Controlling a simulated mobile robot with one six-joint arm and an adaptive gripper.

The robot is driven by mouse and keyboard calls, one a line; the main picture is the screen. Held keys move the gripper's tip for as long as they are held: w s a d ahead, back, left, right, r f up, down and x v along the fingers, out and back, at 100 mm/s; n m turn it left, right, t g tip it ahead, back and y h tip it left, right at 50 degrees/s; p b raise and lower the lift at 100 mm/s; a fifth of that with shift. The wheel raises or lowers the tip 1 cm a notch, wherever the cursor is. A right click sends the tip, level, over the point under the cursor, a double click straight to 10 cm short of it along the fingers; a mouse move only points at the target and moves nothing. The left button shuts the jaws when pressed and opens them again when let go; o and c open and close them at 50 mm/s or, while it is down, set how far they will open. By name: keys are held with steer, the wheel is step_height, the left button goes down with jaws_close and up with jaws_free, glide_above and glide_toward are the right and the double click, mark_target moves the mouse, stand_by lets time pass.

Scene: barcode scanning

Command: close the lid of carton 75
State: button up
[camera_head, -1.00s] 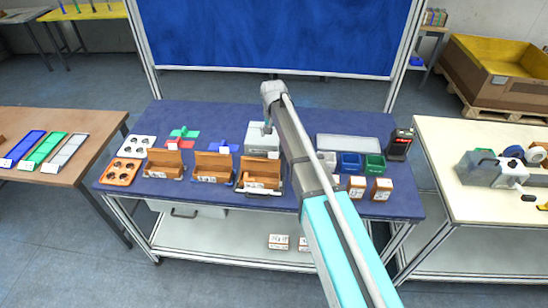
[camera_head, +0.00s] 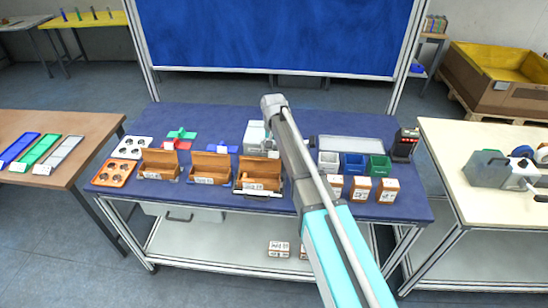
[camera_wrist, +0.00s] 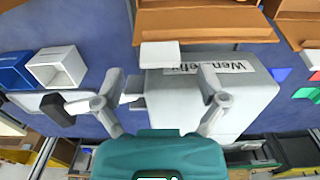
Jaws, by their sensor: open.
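Three brown cartons with raised lids stand in a row on the blue table: a left one (camera_head: 159,164), a middle one (camera_head: 210,168) and a right one (camera_head: 258,173). Their labels are too small to read, so I cannot tell which is carton 75. My gripper is open and empty in the wrist view (camera_wrist: 160,88), over a grey machine (camera_wrist: 205,105). The right carton (camera_wrist: 205,24) lies past the machine at the top of that view, apart from my fingers. The middle carton (camera_wrist: 296,27) is partly cut off there. My arm hides my gripper in the head view.
The grey machine (camera_head: 259,134) stands close behind the right carton. White (camera_head: 328,161), blue (camera_head: 352,163) and green bins (camera_head: 379,165) and small closed boxes (camera_head: 387,190) are to the right. An orange tray (camera_head: 114,173) is at the left end.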

mark_target(260, 161)
steer(key=shift+f+b, duration=1.05)
steer(key=shift+f, duration=0.35)
steer(key=c, duration=1.2)
steer(key=shift+d, duration=0.15)
jaws_close()
steer(key=shift+s+a, duration=0.1)
steer(key=shift+a, duration=0.15)
